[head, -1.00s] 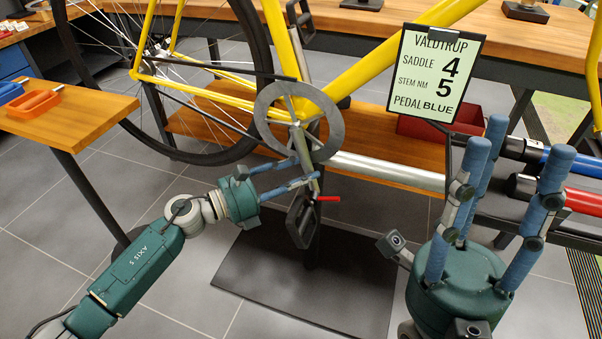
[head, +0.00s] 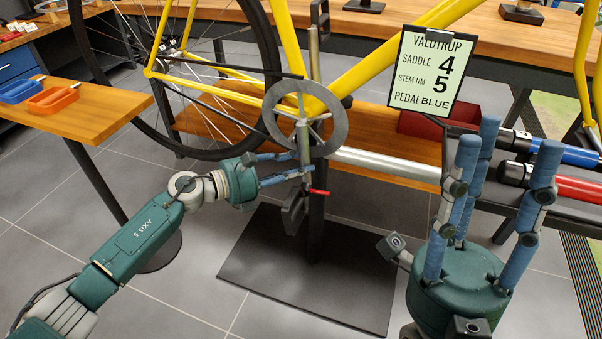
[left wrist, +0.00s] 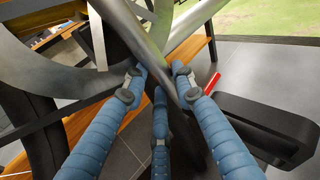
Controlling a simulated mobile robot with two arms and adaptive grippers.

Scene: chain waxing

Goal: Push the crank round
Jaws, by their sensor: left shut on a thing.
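The crank (head: 302,132) hangs nearly straight down from the chainring (head: 333,128) of the yellow bike (head: 345,85). A black pedal (head: 293,212) is at its lower end; the pedal also shows at right in the left wrist view (left wrist: 265,130). My left gripper (head: 304,164) reaches in from the left and is shut on the crank's lower part, just above the pedal. In the left wrist view, the grey crank arm (left wrist: 150,55) runs between the blue fingers. My right gripper (head: 508,143) is open and empty, fingers up, at the right.
A red lever (head: 319,192) sticks out beside the crank on the stand post (head: 316,225). A card (head: 424,72) hangs right of the frame. The rear wheel (head: 270,60) is behind left. A side table (head: 95,115) with blue and orange trays stands left.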

